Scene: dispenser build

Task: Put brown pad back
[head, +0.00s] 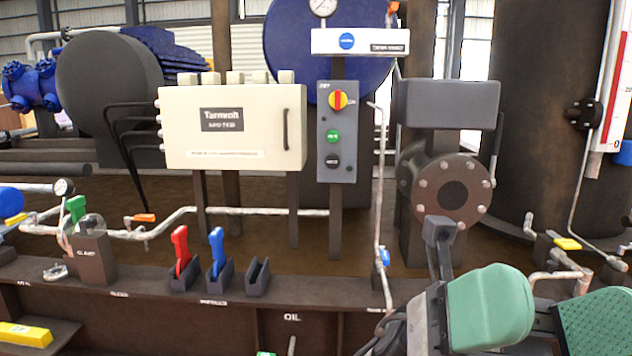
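I cannot make out a brown pad in the head view. My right gripper (543,318) is at the bottom right, in front of the brown bench. It has two green padded fingers, one smooth side and one textured face showing. They stand apart with a dark gap between, and I see nothing held there. The lower part of this gripper is cut off by the picture edge. My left gripper is not in view.
A brown bench ledge (330,290) runs across the front with a red lever (181,250), a blue lever (217,251) and an empty holder (257,277). A cream box (240,130) and a grey button panel (337,115) stand behind. A yellow block (25,335) lies lower left.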

